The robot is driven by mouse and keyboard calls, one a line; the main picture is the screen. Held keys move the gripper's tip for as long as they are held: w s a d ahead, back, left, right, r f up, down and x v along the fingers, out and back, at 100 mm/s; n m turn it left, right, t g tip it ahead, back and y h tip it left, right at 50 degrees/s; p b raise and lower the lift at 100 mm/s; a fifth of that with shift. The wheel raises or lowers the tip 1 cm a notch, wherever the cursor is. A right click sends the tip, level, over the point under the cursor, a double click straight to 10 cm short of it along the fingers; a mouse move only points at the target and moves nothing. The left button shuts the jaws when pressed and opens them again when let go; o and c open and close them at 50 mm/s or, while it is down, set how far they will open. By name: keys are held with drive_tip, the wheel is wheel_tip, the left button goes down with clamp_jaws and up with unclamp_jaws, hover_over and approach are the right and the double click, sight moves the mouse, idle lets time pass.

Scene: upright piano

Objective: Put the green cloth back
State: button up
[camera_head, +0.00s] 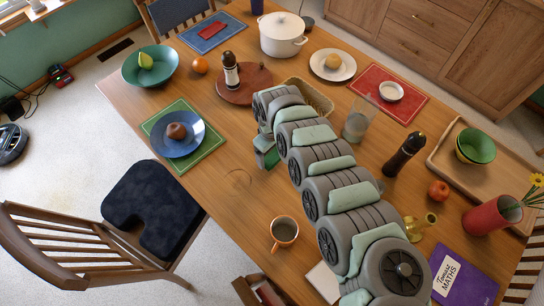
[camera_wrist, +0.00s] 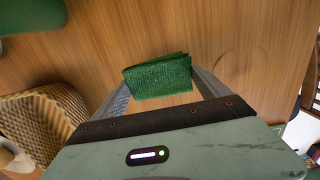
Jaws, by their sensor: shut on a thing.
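The folded green cloth (camera_wrist: 158,76) is between the two fingers of my gripper (camera_wrist: 162,82) in the wrist view. My gripper is shut on it. Bare wooden table top (camera_wrist: 100,45) shows behind the cloth; I cannot tell the gap between them. In the head view my gripper (camera_head: 267,160) is near the middle of the table, left of the woven basket (camera_head: 312,94). Only a small dark green bit of the cloth (camera_head: 271,158) shows there, as my arm hides most of it.
A blue plate (camera_head: 193,146) with a brown fruit lies on a green placemat (camera_head: 160,120) to the left. A mug (camera_head: 284,232) stands nearer. A glass (camera_head: 356,124) and pepper mill (camera_head: 404,153) stand right of my arm. A faint ring (camera_head: 238,180) marks clear wood beside my gripper.

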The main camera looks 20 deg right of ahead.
sight(272, 154)
drive_tip(key=shift+f, duration=1.35)
drive_tip(key=shift+f, duration=0.15)
drive_tip(key=shift+f, duration=0.15)
drive_tip(key=o, duration=1.4)
drive_tip(key=shift+f, duration=0.1)
drive_tip(key=shift+o, duration=0.2)
wheel_tip(272, 154, up, 13)
drive_tip(key=shift+w+a+f+p, duration=0.1)
drive_tip(key=shift+p, duration=0.25)
